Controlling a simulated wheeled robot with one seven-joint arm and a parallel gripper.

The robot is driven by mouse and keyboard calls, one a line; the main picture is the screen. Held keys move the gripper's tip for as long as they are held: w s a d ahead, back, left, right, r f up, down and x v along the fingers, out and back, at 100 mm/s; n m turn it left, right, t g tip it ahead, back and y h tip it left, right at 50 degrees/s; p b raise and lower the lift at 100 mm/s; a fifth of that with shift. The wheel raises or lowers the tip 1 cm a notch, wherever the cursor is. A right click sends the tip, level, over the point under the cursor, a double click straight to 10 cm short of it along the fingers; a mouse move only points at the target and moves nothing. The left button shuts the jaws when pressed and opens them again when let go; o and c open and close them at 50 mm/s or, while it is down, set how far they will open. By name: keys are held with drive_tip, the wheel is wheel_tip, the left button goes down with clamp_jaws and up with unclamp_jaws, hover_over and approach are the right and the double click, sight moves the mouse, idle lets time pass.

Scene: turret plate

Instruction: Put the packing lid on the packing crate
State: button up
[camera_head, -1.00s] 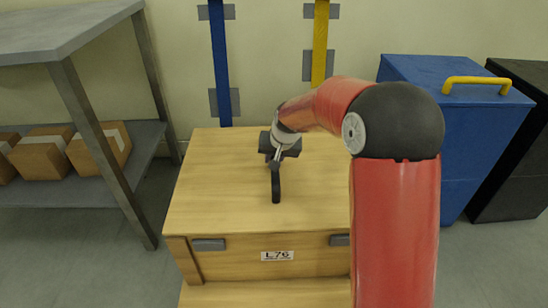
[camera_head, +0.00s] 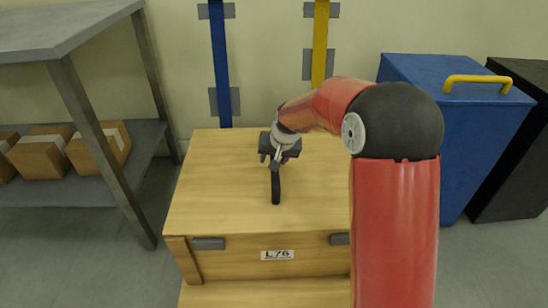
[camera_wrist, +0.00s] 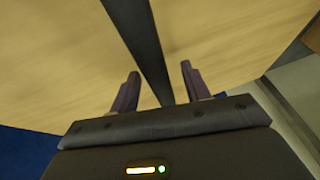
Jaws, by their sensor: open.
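The packing lid (camera_head: 220,185) is a flat light-wood panel with a black bar handle (camera_head: 275,187) down its middle. It lies flat over the top of the packing crate (camera_head: 215,265), a wooden box with an "L76" label and grey latches on its front. No gap shows along the front edge; the back right is hidden by my arm. My gripper (camera_head: 274,160) is over the far part of the handle. In the wrist view my gripper (camera_wrist: 158,90) is open, with the handle (camera_wrist: 145,50) passing between its two fingers and apart from both.
A grey metal shelf (camera_head: 60,30) with cardboard boxes (camera_head: 100,148) stands at left. A blue bin (camera_head: 450,90) with a yellow handle and a black bin (camera_head: 515,170) stand at right. Blue and yellow posts are at the wall behind. Floor shows between shelf and crate.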

drive_tip(key=shift+s+f, duration=0.15)
drive_tip(key=shift+f, duration=0.05)
drive_tip(key=s+d+f+p+v, duration=0.1)
drive_tip(key=s+p+v, duration=0.25)
drive_tip(key=v, duration=1.55)
drive_tip(key=s+d+r+p, duration=0.2)
drive_tip(key=s, duration=0.5)
drive_tip(key=s+d+r+h+p, duration=0.1)
drive_tip(key=s+d+r+p, duration=0.2)
drive_tip(key=s, duration=0.5)
drive_tip(key=s+d+r+t+h+p, duration=0.1)
drive_tip(key=s+d+r+p, duration=0.1)
drive_tip(key=s, duration=0.6)
drive_tip(key=shift+s+d+r, duration=0.25)
drive_tip(key=shift+d+r, duration=0.15)
drive_tip(key=shift+d, duration=0.2)
drive_tip(key=shift+f, duration=0.1)
